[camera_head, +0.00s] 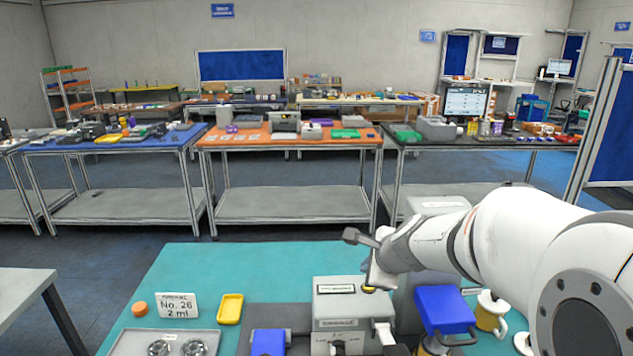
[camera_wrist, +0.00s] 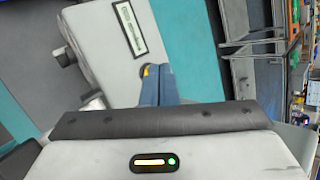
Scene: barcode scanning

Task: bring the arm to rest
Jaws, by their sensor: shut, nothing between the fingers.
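My arm reaches in from the right over the teal table (camera_head: 190,265). My gripper (camera_wrist: 157,70) shows in the wrist view with its two blue fingers pressed together and nothing between them. In the head view my gripper (camera_head: 374,282) is low over the top of a light grey box device (camera_head: 340,302) with a labelled front. The box also shows in the wrist view (camera_wrist: 100,45). A small yellow round part (camera_head: 369,289) on the box lies right by the fingertips; I cannot tell whether they touch it.
A blue-topped device (camera_head: 443,308) and a yellow-and-white mug (camera_head: 490,312) stand close on the right. The table's back left is clear.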

